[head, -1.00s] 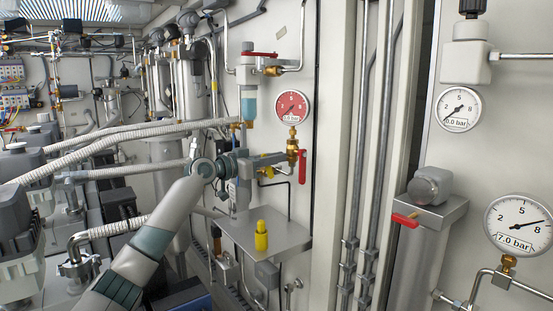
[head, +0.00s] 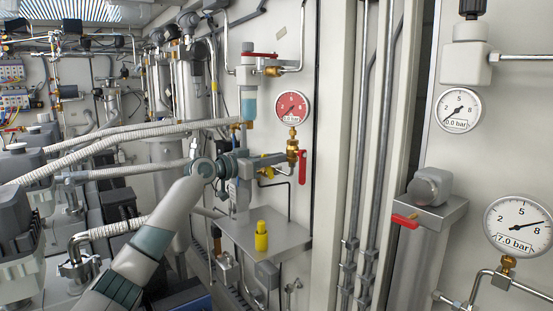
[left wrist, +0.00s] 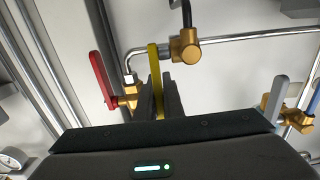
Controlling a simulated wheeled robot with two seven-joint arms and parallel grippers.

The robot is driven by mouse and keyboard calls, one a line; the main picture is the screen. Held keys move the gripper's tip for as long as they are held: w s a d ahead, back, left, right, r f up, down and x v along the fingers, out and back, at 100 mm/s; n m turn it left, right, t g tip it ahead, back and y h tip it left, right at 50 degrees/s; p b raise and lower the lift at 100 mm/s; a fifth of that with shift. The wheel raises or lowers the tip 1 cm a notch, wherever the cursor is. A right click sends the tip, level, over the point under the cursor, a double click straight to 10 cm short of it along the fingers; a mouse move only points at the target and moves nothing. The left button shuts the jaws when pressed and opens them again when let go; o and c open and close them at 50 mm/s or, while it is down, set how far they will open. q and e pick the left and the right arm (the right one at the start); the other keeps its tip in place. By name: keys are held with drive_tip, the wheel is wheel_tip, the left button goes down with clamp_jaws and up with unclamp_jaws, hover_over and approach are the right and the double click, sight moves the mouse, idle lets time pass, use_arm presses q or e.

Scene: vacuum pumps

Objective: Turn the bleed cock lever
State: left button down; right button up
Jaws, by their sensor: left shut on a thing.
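My left gripper (head: 270,160) reaches in from the left, in front of the wall panel below the red gauge. In the left wrist view its two dark fingers (left wrist: 157,98) are shut on a flat yellow lever (left wrist: 153,66). The lever stands up between them, next to a brass valve body (left wrist: 184,46) on a steel pipe. I take this yellow lever for the bleed cock lever. In the head view the yellow valve parts (head: 266,172) are small and partly hidden by the gripper. My right gripper is not in view.
A red lever (left wrist: 102,78) stands close beside the fingers; it hangs below the gauge in the head view (head: 302,167). A grey lever (left wrist: 275,98) is on the other side. The red gauge (head: 292,107) is above.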

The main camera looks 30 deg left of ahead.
use_arm(q)
drive_tip(key=g+p, duration=0.1)
drive_tip(key=p, duration=0.1)
drive_tip(key=w+g+y+p, duration=0.1)
drive_tip(key=p, duration=0.2)
drive_tip(key=g+p, duration=0.2)
drive_tip(key=p, duration=0.1)
drive_tip(key=shift+w+d+f+y, duration=0.25)
drive_tip(key=shift+f+y, duration=0.05)
drive_tip(key=shift+f, duration=0.1)
drive_tip(key=c, duration=2.2)
unclamp_jaws()
drive_tip(key=shift+w+d+f, duration=0.1)
drive_tip(key=shift+o, duration=0.2)
drive_tip(key=b+v, duration=0.2)
drive_tip(key=v, duration=1.5)
